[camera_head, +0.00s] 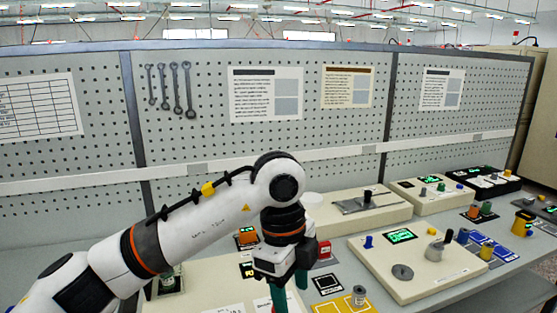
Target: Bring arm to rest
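My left arm (190,222) comes in from the lower left and bends down at its elbow near the middle of the picture. My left gripper (289,291) points down over the front of the bench, close to the bottom edge of the picture. Its two teal fingers stand apart, and I see nothing held between them. The fingertips are partly cut off or hidden low in the picture. My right arm and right gripper are not in view.
A beige winding station (420,272) with a green display stands right of the gripper. Further stations (357,205) line the back. Coloured spools (522,223) stand at the right. A grey pegboard (330,140) with hanging wrenches (173,87) and posters closes off the back.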

